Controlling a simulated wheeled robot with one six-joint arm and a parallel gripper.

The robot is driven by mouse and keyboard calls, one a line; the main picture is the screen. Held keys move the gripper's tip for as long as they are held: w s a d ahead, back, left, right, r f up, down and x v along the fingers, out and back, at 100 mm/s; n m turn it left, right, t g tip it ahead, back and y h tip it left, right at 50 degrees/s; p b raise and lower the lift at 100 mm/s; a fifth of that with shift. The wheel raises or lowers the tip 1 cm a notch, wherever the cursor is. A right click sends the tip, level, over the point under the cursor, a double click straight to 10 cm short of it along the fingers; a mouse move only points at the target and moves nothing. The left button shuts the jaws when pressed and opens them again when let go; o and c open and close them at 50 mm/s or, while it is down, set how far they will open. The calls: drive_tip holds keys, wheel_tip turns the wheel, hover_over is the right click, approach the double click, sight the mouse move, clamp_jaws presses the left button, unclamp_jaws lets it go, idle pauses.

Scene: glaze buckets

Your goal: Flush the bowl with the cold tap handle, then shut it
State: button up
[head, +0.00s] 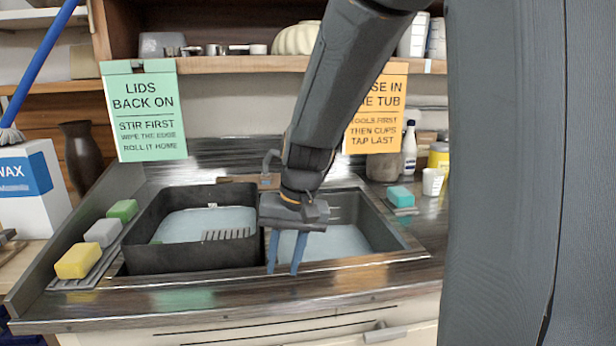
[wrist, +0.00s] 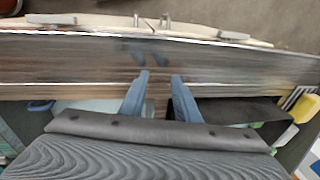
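My gripper (head: 283,271) hangs with its blue fingers pointing down, over the front of the sink near the divider between the basins. In the wrist view my gripper (wrist: 160,74) has its fingers apart with nothing between them, above the dark counter edge. A grey tap (head: 269,162) stands behind the sink, partly hidden by my arm. I cannot make out a cold handle. The right basin (head: 385,230) holds pale bluish water. A dark tub (head: 185,259) sits at the left with pale liquid and a slotted grate in it. No separate bowl is clearly visible in the sink.
Yellow (head: 79,260), grey (head: 103,233) and green (head: 123,210) sponges lie left of the tub. A teal sponge (head: 400,196) and white cup (head: 432,181) stand at the right. A green sign (head: 146,115) and an orange sign (head: 380,118) hang from the shelf (head: 230,64).

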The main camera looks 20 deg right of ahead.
drive_tip(key=w+d+f+m+t+h+b, duration=0.1)
drive_tip(key=w+d+f+t+h, duration=0.3)
drive_tip(key=w, duration=0.6)
drive_tip(key=w+d+r+t+y+b, duration=0.15)
drive_tip(key=w+d, duration=0.35)
drive_tip(key=w, duration=0.5)
drive_tip(key=w+d+f+m+t+h, duration=0.15)
drive_tip(key=w+d+t, duration=0.3)
drive_tip(key=w, duration=0.55)
drive_tip(key=shift+w+d+r+m+t+h+b, duration=0.35)
drive_tip(key=shift+w+d+t+h+b, duration=0.25)
drive_tip(key=shift+w+d+t+h, duration=1.6)
drive_tip(key=shift+w+d+r+m+t+h+b, duration=0.45)
drive_tip(key=shift+w+d, duration=1.15)
drive_tip(key=shift+w, duration=1.55)
drive_tip(key=shift+w+d+r+m+t+h+b, duration=0.15)
drive_tip(key=shift+w+d+r+t+h+b, duration=0.45)
drive_tip(key=shift+w+d+t+h, duration=1.55)
drive_tip(key=shift+w+a+f+g+y, duration=0.25)
drive_tip(key=shift+w+g+y, duration=0.3)
drive_tip(key=shift+g, duration=0.25)
clamp_jaws()
